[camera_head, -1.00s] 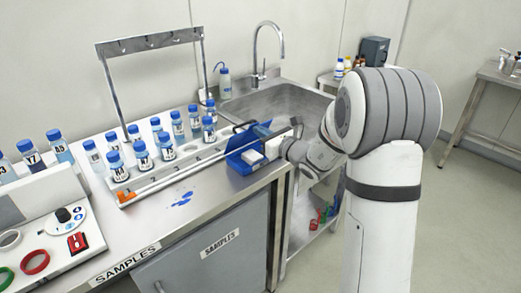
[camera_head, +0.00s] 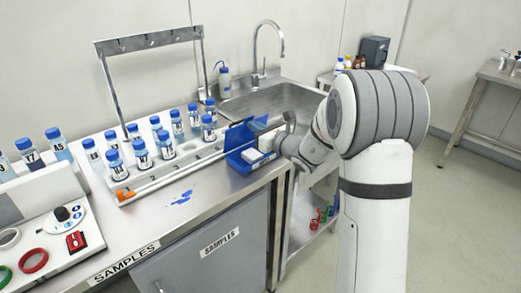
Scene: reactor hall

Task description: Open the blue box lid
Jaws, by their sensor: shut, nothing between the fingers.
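The blue box (camera_head: 238,166) sits on the steel counter near its right front corner, beside the sink. Its blue lid (camera_head: 238,135) stands raised, roughly upright, at the back of the box. White items (camera_head: 253,155) show inside the open box. My gripper (camera_head: 262,124) is just right of the lid, above the box's right side. It is shut with nothing held. The fingertips are small and partly hidden, so I cannot tell whether they touch the lid.
A rack (camera_head: 150,187) of several blue-capped sample bottles stands left of the box. The sink (camera_head: 270,103) with its tap lies behind. A control panel (camera_head: 45,240) is at the left. Blue smears (camera_head: 182,197) mark the counter in front.

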